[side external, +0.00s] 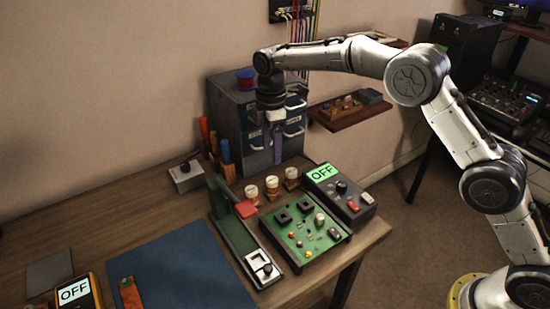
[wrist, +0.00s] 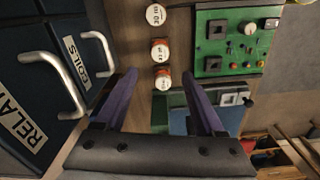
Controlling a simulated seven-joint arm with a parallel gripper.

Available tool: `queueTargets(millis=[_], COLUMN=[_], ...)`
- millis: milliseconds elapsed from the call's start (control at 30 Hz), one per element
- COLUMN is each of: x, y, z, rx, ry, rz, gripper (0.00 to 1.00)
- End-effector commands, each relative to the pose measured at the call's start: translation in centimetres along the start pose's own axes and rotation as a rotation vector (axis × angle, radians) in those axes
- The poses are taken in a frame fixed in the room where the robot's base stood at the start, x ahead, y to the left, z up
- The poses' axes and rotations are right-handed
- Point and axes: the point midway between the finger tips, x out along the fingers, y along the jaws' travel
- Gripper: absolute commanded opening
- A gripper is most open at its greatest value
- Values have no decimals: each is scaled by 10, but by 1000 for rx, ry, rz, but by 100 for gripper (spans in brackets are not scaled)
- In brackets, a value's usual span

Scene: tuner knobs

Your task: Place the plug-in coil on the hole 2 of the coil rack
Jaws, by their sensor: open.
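Three plug-in coils stand upright in a row on the table, orange with white labelled tops: a left one (side external: 251,193), a middle one (side external: 272,185) and a right one (side external: 291,175). In the wrist view they form a column, with the nearest coil (wrist: 162,82) appearing between my fingertips and another (wrist: 160,51) beyond it. The far coil (wrist: 156,14) reads 30 m. My gripper (side external: 277,150) points down above the table, in front of the drawer cabinet. Its purple fingers (wrist: 159,80) are apart and hold nothing. I cannot make out the coil rack or its numbered holes.
A grey drawer cabinet (side external: 232,112) stands close behind my gripper; its handles (wrist: 55,85) stick out. A green circuit board (side external: 305,232) and a box with an OFF display (side external: 340,192) stand in front. A blue mat (side external: 185,270) lies left.

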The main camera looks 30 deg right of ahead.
Motion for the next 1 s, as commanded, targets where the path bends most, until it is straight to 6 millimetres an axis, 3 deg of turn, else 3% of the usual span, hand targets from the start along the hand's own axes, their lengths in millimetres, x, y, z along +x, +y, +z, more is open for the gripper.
queueTargets(millis=[333, 467, 567, 700, 800, 1000], x=[-8, -31, -63, -107, -131, -161], y=[-1, -10, -27, -63, -94, -162], z=[2, 13, 32, 64, 87, 131], rx=[7, 68, 165, 336, 457, 697], ry=[2, 13, 32, 66, 95, 162], rz=[3, 26, 59, 108, 142, 206], gripper=[71, 71, 71, 71, 71, 71])
